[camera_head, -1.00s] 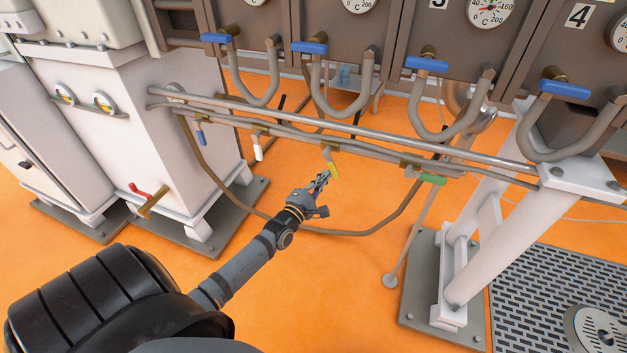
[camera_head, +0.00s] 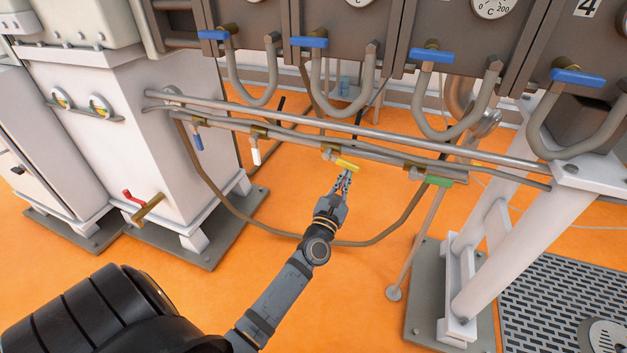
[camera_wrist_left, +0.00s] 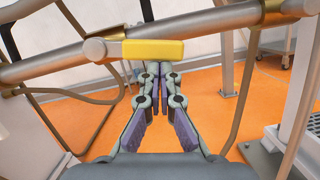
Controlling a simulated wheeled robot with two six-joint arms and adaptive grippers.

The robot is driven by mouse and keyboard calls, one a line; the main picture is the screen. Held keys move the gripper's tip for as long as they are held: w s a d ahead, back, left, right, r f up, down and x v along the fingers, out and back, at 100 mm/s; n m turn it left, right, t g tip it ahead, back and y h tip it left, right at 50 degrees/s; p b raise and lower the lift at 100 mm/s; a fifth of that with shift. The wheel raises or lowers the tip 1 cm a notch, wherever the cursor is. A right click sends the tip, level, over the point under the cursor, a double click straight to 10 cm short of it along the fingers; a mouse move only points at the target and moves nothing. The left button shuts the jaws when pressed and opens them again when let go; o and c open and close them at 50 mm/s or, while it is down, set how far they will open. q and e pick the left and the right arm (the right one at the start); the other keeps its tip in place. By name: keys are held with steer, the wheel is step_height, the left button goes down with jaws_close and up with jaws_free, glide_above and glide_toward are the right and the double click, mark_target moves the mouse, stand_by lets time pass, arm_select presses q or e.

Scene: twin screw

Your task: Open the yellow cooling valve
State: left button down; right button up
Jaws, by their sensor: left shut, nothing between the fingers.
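The yellow valve handle (camera_head: 346,165) sits on the lower pipe of the pipe rack, in the middle of the head view. It now lies roughly along the pipe. In the left wrist view the yellow handle (camera_wrist_left: 153,49) crosses in front of the pipe, just above and beyond the fingertips. My left gripper (camera_head: 345,181) is just below the handle, with its fingers shut and empty; it also shows in the left wrist view (camera_wrist_left: 145,72). I cannot tell whether the fingertips touch the handle. My right gripper is not in view.
A white handle (camera_head: 256,156) and a dark blue handle (camera_head: 198,141) hang left of the yellow one. A green handle (camera_head: 438,181) lies along the pipe to its right. Blue-handled valves (camera_head: 432,55) and curved pipes are above. Open orange floor (camera_head: 280,190) is below.

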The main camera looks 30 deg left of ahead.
arm_select(q)
steer(key=shift+w+d+r+n+y, duration=0.1)
steer(key=shift+d+r+n+y, duration=0.25)
steer(key=shift+n, duration=0.45)
steer(key=shift+d+r+n+y, duration=0.15)
steer(key=shift+r+n, duration=0.25)
steer(key=shift+n, duration=0.4)
steer(key=shift+a, duration=0.1)
